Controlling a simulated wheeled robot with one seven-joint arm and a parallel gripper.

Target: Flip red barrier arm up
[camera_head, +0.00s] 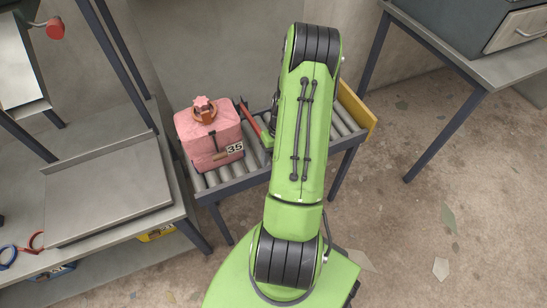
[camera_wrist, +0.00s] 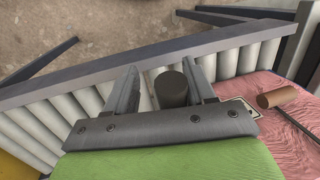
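The red barrier arm (camera_head: 254,126) shows in the head view as a short slanted red bar with a dark end, between the pink container and my arm. Its lower part is hidden behind my arm. No red bar shows in the wrist view.
A pink container (camera_head: 208,137) marked 35 stands on the roller conveyor (camera_head: 232,180), close beside the barrier; it also shows at the right in the wrist view (camera_wrist: 245,90). A grey workbench (camera_head: 110,195) is at left, another table (camera_head: 470,68) at upper right.

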